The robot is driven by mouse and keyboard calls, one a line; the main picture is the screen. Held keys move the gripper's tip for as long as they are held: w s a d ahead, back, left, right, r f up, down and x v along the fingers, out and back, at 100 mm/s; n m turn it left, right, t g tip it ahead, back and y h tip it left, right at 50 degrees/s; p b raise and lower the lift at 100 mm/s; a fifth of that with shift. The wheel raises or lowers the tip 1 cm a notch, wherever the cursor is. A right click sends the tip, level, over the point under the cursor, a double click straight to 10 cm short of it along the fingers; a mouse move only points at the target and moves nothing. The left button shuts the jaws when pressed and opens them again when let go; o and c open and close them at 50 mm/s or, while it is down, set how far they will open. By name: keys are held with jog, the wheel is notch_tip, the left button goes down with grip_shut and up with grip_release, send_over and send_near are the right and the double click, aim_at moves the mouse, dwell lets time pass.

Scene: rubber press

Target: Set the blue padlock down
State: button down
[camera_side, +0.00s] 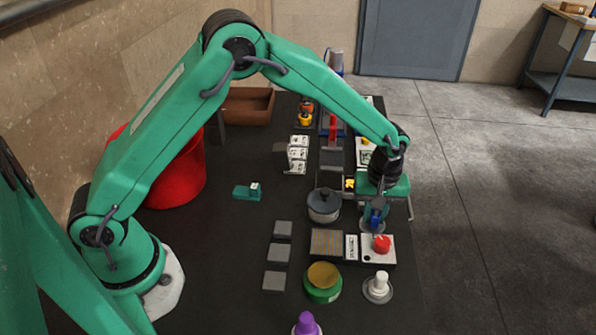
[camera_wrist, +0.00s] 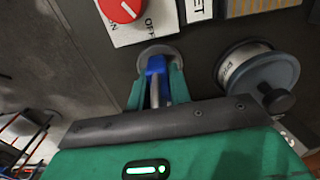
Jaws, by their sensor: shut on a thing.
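The blue padlock (camera_wrist: 156,66) is between the two green fingers of my gripper (camera_wrist: 157,84) in the wrist view. Its grey shackle points back toward the gripper body. In the side view my gripper (camera_side: 376,205) points down at the table's right side, with the padlock (camera_side: 377,212) partly hidden between its fingers. A round grey disc (camera_wrist: 172,51) lies just under the padlock; it also shows in the side view (camera_side: 372,227). I cannot tell whether the padlock touches the disc.
A white panel with a red ON/OFF knob (camera_side: 382,243) is close in front. A dark-lidded pot (camera_side: 323,206) stands just left of the gripper. A white knob on a disc (camera_side: 378,286) and a green-and-yellow round piece (camera_side: 323,282) stand nearer. The table's right edge is close.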

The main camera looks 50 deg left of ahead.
jog(key=shift+f, duration=0.6)
dwell(0.4)
jog(key=c, duration=1.2)
grip_release()
jog(key=shift+r, duration=3.9)
jog(key=shift+a+r, duration=0.1)
jog(key=shift+r, duration=0.05)
